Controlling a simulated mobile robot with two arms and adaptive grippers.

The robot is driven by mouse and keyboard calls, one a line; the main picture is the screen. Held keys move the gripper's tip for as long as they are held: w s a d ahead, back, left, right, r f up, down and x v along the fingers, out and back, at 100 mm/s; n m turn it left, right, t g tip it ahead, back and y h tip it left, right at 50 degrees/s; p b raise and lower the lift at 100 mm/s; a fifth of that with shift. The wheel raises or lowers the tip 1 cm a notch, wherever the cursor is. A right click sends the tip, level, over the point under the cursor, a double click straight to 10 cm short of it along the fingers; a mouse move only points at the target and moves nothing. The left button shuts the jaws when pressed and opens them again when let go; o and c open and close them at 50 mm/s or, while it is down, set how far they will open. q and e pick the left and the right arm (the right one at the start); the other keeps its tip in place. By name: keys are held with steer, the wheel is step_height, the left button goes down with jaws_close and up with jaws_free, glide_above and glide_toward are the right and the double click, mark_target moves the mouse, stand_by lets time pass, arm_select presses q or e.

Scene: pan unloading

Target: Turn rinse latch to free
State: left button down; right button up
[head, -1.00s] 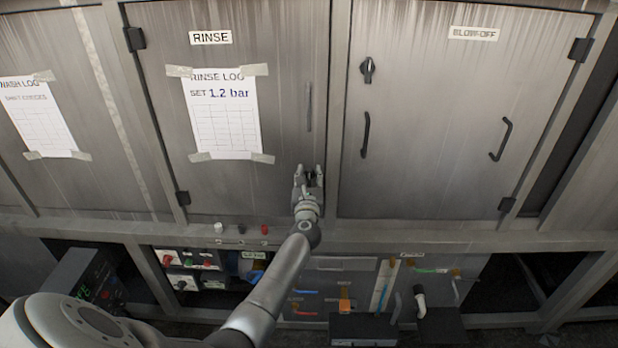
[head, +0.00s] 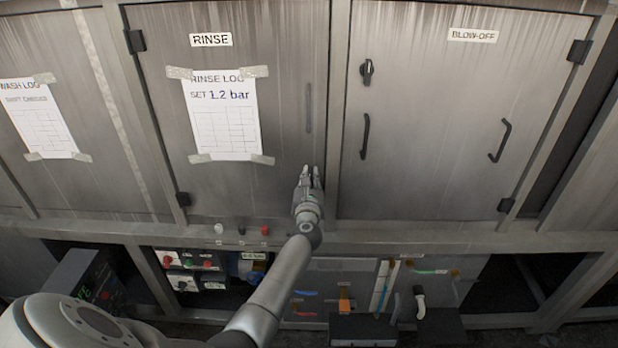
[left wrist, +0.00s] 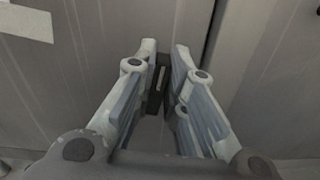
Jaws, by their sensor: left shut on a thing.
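The rinse door (head: 285,110) is a grey metal panel under a RINSE label and looks closed. My left gripper (head: 310,174) is at its lower right corner. In the left wrist view, the fingers (left wrist: 162,72) are closed on the rinse latch (left wrist: 158,88), a small dark upright piece on the door near the seam. In the head view the gripper covers the latch. My right gripper is not in view.
The rinse door's vertical handle (head: 309,108) is above my gripper. To the right is the BLOW-OFF door with a dark latch (head: 367,71) and handles. A ledge with small buttons (head: 265,231) runs below, over control boxes (head: 188,262).

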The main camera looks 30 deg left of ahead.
arm_select(q)
steer(key=shift+w+d+f+m+p, duration=0.1)
steer(key=shift+d+f+m+p, duration=0.3)
steer(key=shift+m, duration=2.35)
steer(key=shift+w+a+f+m+p, duration=0.15)
steer(key=shift+m+p, duration=0.5)
steer(key=shift+m, duration=2.05)
steer(key=shift+w+d+f+m+p, duration=0.1)
steer(key=shift+d+f+m+p, duration=0.3)
steer(key=shift+m, duration=2.35)
steer(key=shift+a+r, duration=0.1)
steer(key=shift+r, duration=0.05)
steer(key=c, duration=1.5)
jaws_free()
